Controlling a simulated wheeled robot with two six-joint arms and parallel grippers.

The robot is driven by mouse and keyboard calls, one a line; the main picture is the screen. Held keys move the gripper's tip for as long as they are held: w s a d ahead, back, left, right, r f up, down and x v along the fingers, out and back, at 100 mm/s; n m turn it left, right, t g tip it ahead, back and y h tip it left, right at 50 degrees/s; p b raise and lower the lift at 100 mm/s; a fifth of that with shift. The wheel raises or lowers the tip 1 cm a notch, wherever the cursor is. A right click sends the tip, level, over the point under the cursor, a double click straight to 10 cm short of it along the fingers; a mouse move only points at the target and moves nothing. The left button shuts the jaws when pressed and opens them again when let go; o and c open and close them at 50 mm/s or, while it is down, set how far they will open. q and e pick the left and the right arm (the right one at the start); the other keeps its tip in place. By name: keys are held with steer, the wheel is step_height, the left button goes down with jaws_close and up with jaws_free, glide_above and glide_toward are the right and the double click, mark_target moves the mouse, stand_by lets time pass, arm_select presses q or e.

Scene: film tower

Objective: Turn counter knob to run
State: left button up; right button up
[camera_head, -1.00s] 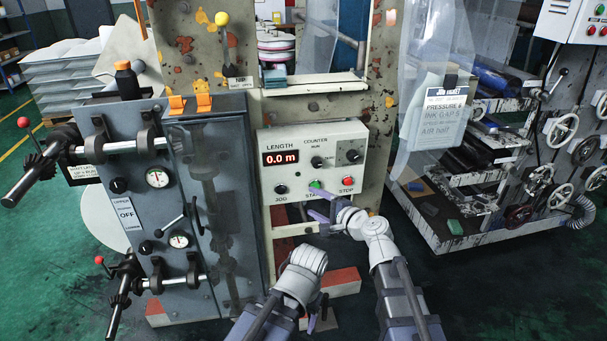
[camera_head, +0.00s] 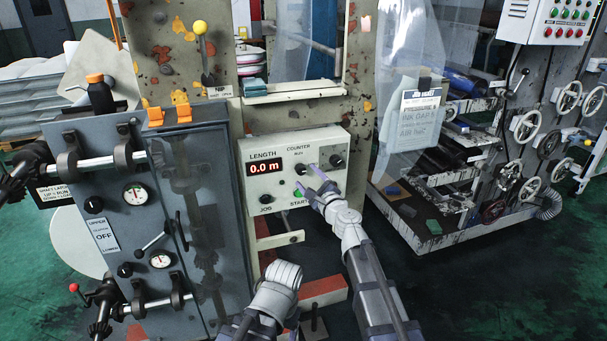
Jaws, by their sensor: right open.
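The counter panel (camera_head: 247,187) is a pale box on the machine's post, with a red display reading 0.0 m. The counter knob (camera_head: 300,169) sits under the small RUN label, right of the display. My right gripper (camera_head: 307,178) is open, its purple fingers at the panel face around or just in front of this knob. The fingers partly cover the knob, so its pointer and any contact cannot be made out.
Another black knob (camera_head: 337,160) sits close right of the fingers. The black jog knob (camera_head: 265,200) is at lower left. A grey cabinet (camera_head: 215,245) with rollers and gauges stands left. A clear hanging sheet with a job ticket (camera_head: 420,110) is right of the post.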

mark_target(302, 172)
steer(key=x, duration=0.3)
steer(key=shift+w+a, duration=0.15)
steer(key=shift+w, duration=0.15)
jaws_close()
stand_by(0.3)
